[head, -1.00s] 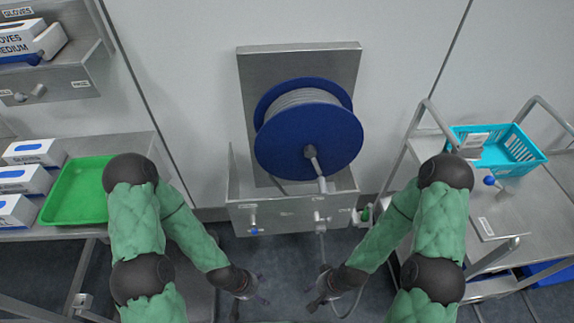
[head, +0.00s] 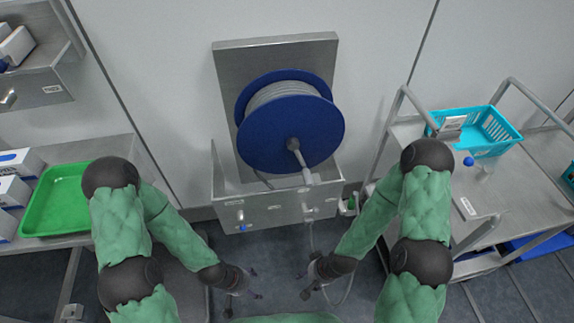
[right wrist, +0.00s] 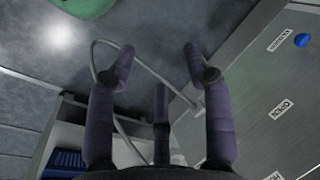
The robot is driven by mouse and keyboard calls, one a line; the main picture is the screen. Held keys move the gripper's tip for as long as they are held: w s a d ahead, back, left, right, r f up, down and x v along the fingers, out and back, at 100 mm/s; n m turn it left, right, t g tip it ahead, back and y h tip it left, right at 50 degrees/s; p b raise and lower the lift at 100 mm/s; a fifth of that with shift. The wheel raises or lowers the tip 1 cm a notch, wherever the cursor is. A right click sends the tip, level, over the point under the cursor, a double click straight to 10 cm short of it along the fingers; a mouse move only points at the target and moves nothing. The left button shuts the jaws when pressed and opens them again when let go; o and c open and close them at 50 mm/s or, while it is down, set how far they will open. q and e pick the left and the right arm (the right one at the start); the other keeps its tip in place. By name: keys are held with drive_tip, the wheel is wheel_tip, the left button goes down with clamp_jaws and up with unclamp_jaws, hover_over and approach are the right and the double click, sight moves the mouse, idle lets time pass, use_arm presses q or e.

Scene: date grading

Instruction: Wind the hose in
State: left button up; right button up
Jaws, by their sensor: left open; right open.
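A blue hose reel (head: 290,133) with grey hose (head: 284,92) wound on its drum is mounted on a steel back plate (head: 226,62). A crank handle (head: 297,153) sticks out from its hub. A length of hose (head: 345,288) hangs below the steel box front and loops near the floor; this hose also shows in the right wrist view (right wrist: 150,68). My left gripper (head: 243,296) is open and empty, low and left of the hose. My right gripper (head: 307,285) is open, close to the hanging hose; in the right wrist view its fingers (right wrist: 155,65) are spread, with the hose passing beyond them.
A steel cart (head: 500,215) with a turquoise basket (head: 487,135) stands at the right. A green tray (head: 52,215) lies on a bench at the left, beside white boxes (head: 12,190). The steel box (head: 270,205) below the reel carries small taps.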

drive_tip(key=w+d+r+n+t, duration=0.15)
drive_tip(key=w+t, duration=0.25)
drive_tip(key=w, duration=0.4)
drive_tip(key=n+t+h+p, duration=0.2)
drive_tip(key=n+t, duration=0.2)
drive_tip(key=t, duration=0.9)
approach(307, 176)
drive_tip(key=f, duration=0.1)
drive_tip(key=shift+m, duration=0.25)
drive_tip(key=w+b, duration=0.1)
drive_tip(key=w, duration=0.6)
drive_tip(key=w+a+b, duration=0.1)
drive_tip(key=w, duration=0.3)
drive_tip(key=shift+f+b, duration=0.1)
drive_tip(key=shift+b, duration=0.2)
drive_tip(key=shift+c, duration=0.2)
clamp_jaws()
